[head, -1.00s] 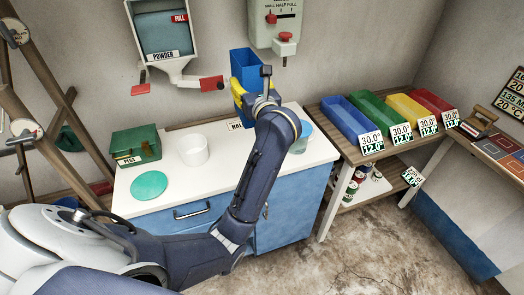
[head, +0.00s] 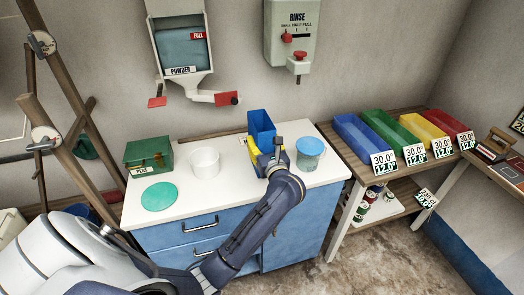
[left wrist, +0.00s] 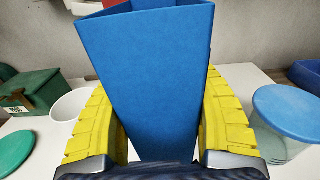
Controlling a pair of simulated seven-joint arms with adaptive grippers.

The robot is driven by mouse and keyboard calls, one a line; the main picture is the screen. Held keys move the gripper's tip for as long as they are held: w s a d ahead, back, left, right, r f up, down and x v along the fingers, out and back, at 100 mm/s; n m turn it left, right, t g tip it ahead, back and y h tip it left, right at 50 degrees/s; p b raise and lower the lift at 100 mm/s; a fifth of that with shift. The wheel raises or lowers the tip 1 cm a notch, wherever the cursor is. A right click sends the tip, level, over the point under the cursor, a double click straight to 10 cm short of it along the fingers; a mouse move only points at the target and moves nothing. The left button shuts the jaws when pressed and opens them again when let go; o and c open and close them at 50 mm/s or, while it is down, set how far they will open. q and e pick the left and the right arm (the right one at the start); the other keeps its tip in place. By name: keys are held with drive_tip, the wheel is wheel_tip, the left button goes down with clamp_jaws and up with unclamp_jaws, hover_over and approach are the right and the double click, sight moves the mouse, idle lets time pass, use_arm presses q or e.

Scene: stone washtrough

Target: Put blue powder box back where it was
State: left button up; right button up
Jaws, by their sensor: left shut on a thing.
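The blue powder box (head: 261,124) is a tall open-topped box at the middle of the white counter. My left gripper (head: 264,158) is shut on it, with its yellow fingers on both sides. In the left wrist view the box (left wrist: 152,75) stands upright between the yellow fingers of the gripper (left wrist: 155,125). Its base is hidden in the head view, so I cannot tell whether it touches the counter. My right gripper is not in view.
A white cup (head: 206,163) and a green box (head: 148,153) stand left of the box. A lidded blue tub (head: 310,153) is close on its right. A green disc (head: 159,197) lies at the counter's front left. The powder dispenser (head: 183,55) hangs above.

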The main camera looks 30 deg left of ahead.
use_arm(q)
drive_tip(key=shift+f, duration=2.15)
drive_tip(key=o, duration=1.5)
